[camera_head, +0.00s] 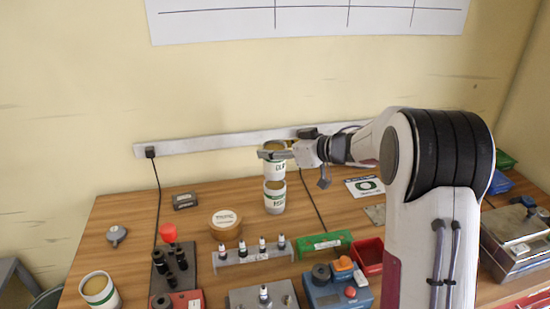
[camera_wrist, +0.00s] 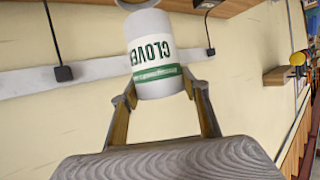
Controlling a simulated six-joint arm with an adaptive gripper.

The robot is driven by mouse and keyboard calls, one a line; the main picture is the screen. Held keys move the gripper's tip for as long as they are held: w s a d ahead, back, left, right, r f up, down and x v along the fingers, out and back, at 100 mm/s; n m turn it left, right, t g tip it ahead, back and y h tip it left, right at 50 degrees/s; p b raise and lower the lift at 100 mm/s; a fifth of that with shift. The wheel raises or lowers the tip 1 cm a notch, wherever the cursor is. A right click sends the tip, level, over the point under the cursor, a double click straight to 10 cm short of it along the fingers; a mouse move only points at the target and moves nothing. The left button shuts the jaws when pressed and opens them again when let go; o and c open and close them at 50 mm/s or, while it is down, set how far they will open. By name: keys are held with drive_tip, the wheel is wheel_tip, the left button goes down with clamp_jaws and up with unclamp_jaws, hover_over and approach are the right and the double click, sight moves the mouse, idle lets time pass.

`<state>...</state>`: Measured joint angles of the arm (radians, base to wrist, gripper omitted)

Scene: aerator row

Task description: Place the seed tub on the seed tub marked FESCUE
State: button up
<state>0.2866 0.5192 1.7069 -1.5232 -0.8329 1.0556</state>
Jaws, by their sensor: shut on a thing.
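My gripper (camera_head: 272,154) is shut on a white seed tub (camera_head: 275,168) with a green band. Its label reads CLOVER in the wrist view (camera_wrist: 157,55), where the fingers (camera_wrist: 157,92) clasp it from both sides. The tub looks about upright. Directly below it another white tub with a green label and tan top (camera_head: 275,198) stands on the bench; its lettering is too small to read surely, and may be FESCUE. The held tub overlaps its back rim in the head view; I cannot tell whether they touch. A third white tub (camera_head: 100,291) stands at the front left.
A round tan-lidded container (camera_head: 225,222) stands left of the lower tub. In front are a rack of small bottles (camera_head: 252,254), a green tray (camera_head: 323,246), a red bin (camera_head: 369,257) and a blue device (camera_head: 337,291). A dark cable runs right of the tubs.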

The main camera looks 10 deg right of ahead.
drive_tip(key=shift+f, duration=1.45)
drive_tip(key=shift+f, duration=0.15)
drive_tip(key=o, duration=1.3)
drive_tip(key=shift+s+d+r, duration=0.1)
drive_tip(key=shift+s+r, duration=0.05)
drive_tip(key=shift+r, duration=0.1)
drive_tip(key=v, duration=1.1)
drive_tip(key=shift+s+d+r, duration=0.1)
drive_tip(key=shift+s, duration=0.2)
drive_tip(key=shift+r, duration=0.1)
